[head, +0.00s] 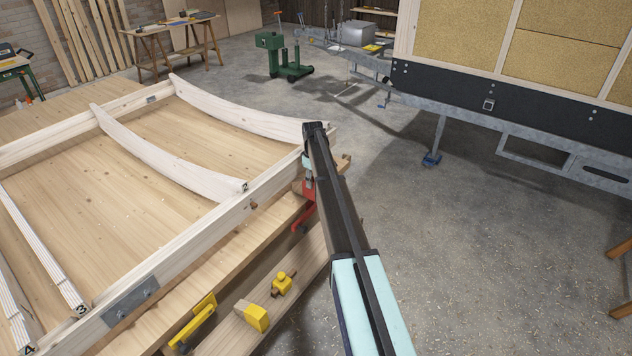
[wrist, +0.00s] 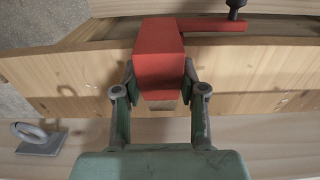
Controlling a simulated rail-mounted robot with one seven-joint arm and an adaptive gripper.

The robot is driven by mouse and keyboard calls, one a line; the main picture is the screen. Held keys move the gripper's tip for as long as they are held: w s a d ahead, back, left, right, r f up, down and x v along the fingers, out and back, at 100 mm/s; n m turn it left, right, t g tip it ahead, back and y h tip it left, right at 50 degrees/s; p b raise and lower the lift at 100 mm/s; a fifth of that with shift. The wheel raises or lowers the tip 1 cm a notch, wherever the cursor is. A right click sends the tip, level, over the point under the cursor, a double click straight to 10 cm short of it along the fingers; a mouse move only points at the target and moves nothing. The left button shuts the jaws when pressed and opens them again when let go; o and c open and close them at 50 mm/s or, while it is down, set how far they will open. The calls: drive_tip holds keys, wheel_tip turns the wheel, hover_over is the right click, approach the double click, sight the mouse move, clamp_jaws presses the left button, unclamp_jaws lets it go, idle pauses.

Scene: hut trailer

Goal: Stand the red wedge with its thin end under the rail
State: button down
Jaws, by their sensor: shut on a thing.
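The red wedge (wrist: 159,62) shows in the wrist view as a red block between the two fingers of my gripper (wrist: 159,84). My gripper is shut on it, one finger on each side. The wedge is in front of a pale wooden rail (wrist: 65,78); I cannot tell whether they touch or which way the thin end points. In the head view, my arm hides most of the gripper at the near right corner of the timber frame (head: 205,228). Red parts show beside the arm there, but I cannot tell wedge from clamp.
A red bar (wrist: 215,25) with a dark knob lies behind the wedge. A metal ring plate (wrist: 40,138) is at lower left. A yellow block (head: 257,317), a yellow clamp (head: 282,283) and a yellow-handled tool (head: 195,325) lie along the bench.

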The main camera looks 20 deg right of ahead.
drive_tip(key=shift+w+f, duration=0.1)
drive_tip(key=shift+f, duration=0.2)
idle(0.8)
drive_tip(key=c, duration=0.6)
unclamp_jaws()
wheel_tip(320, 180, up, 12)
